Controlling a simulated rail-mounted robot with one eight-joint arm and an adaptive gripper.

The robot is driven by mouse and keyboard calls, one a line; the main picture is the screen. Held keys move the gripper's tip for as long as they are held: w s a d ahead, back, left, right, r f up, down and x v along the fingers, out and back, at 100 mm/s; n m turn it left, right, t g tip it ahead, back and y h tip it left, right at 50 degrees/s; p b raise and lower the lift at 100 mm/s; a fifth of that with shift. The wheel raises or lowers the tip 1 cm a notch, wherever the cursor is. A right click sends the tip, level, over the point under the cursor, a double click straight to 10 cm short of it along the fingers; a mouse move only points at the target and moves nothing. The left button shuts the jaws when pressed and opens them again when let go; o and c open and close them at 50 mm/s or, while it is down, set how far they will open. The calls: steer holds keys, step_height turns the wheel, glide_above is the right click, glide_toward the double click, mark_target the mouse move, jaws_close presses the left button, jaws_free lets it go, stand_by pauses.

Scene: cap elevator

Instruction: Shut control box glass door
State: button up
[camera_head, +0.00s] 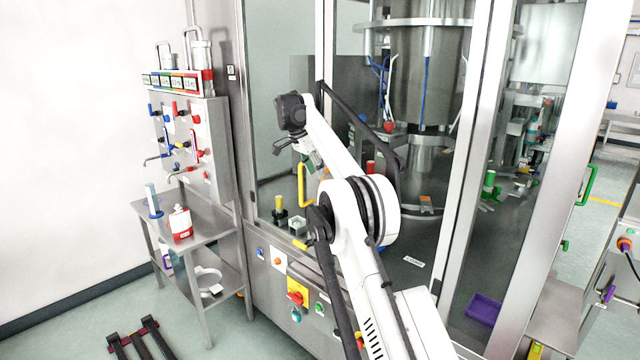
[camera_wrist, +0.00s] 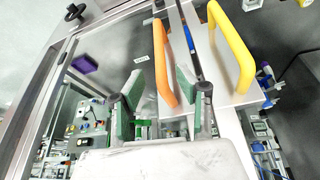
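Tall framed glass panels (camera_head: 275,75) front the steel machine; I cannot tell which is the control box glass door or how far it stands open. A yellow handle (camera_head: 302,188) stands upright at the lower part of the left panel. In the wrist view a yellow handle (camera_wrist: 240,55) and an orange handle (camera_wrist: 161,60) rise near a pale panel. My gripper (camera_head: 288,145) is in front of the left glass, above and left of the yellow handle. Its green-padded fingers (camera_wrist: 159,82) are spread apart, with the orange handle visible between them; contact cannot be told.
A steel side table (camera_head: 195,220) with a red-labelled bottle (camera_head: 180,222) stands left, below a valve panel (camera_head: 185,135). Knobs and a red switch (camera_head: 298,292) are on the machine's lower front. A purple tray (camera_head: 483,310) lies inside at right.

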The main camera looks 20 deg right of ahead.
steer(key=v, duration=0.3)
steer(key=shift+a+r, duration=0.2)
steer(key=shift+r, duration=0.15)
steer(key=shift+r, duration=0.1)
steer(key=s+a+r+n+t+y+b, duration=0.1)
steer(key=s+a+r+n+b, duration=0.15)
steer(key=s+r, duration=0.2)
steer(key=s+a+r+n+t+b, duration=0.1)
steer(key=s+a+r+n, duration=0.15)
steer(key=s, duration=0.25)
steer(key=s+a+n+t+y+b, duration=0.1)
steer(key=s+a+n+b, duration=0.3)
steer(key=s, duration=1.1)
steer(key=s+a+f+n+t+y+b, duration=0.1)
steer(key=s+a+f+n, duration=0.2)
steer(key=s+f, duration=0.9)
steer(key=s+a+f+n+t+y+b, duration=0.1)
steer(key=s+a+f+n+t, duration=0.1)
steer(key=s+f, duration=1.1)
steer(key=s+a+n, duration=0.1)
steer(key=s+a, duration=0.1)
steer(key=s, duration=0.5)
steer(key=shift+s+a+f, duration=0.2)
steer(key=shift+s+f, duration=0.1)
